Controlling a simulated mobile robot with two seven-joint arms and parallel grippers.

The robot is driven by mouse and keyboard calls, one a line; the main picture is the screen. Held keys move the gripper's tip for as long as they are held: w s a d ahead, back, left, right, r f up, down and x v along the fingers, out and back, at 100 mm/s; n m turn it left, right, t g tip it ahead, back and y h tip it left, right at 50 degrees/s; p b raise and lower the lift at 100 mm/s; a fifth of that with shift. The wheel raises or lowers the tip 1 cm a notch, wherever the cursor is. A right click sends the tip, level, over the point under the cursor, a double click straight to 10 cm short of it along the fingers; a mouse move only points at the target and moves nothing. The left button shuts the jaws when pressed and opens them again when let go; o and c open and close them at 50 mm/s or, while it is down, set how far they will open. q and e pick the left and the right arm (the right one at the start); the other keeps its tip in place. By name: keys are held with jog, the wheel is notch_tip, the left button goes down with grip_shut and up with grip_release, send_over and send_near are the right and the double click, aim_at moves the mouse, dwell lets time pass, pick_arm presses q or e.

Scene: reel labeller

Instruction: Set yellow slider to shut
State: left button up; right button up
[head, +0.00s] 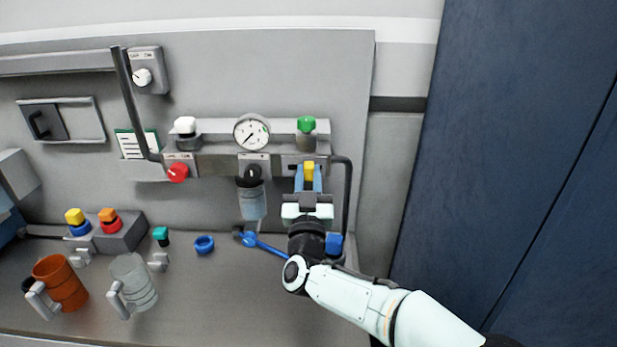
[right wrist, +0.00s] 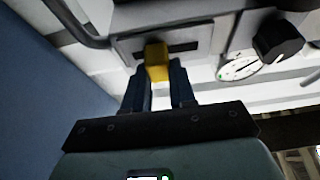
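The yellow slider (head: 309,171) sits in a dark slot on a grey plate (head: 286,160) at the right of the valve panel, below the green knob. My right gripper (head: 309,181) reaches up to it from below, with one blue finger on each side. In the right wrist view the yellow slider (right wrist: 157,62) stands between the fingertips (right wrist: 160,78), which look closed against its sides. In that view, more of the dark slot shows to the slider's right than to its left. Any markings by the slot are not readable. My left gripper is not in view.
A gauge (head: 251,132), a black knob (head: 253,172), a red knob (head: 178,172) and a green knob (head: 306,124) surround the plate. A dark pipe (head: 347,205) runs down just right of my gripper. Mugs (head: 134,284) stand on the bench at left.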

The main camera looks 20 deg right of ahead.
aim_at(288, 160)
grip_shut()
jog(key=shift+w+a+p, duration=0.2)
jog(key=shift+w+a, duration=0.1)
jog(key=shift+a, duration=0.8)
jog(key=shift+w+a+p, duration=0.15)
jog(key=shift+w+a, duration=0.1)
jog(key=shift+a, duration=0.8)
jog(key=o, duration=0.7)
grip_release()
jog(key=shift+o, duration=0.8)
jog(key=shift+w+a, duration=0.1)
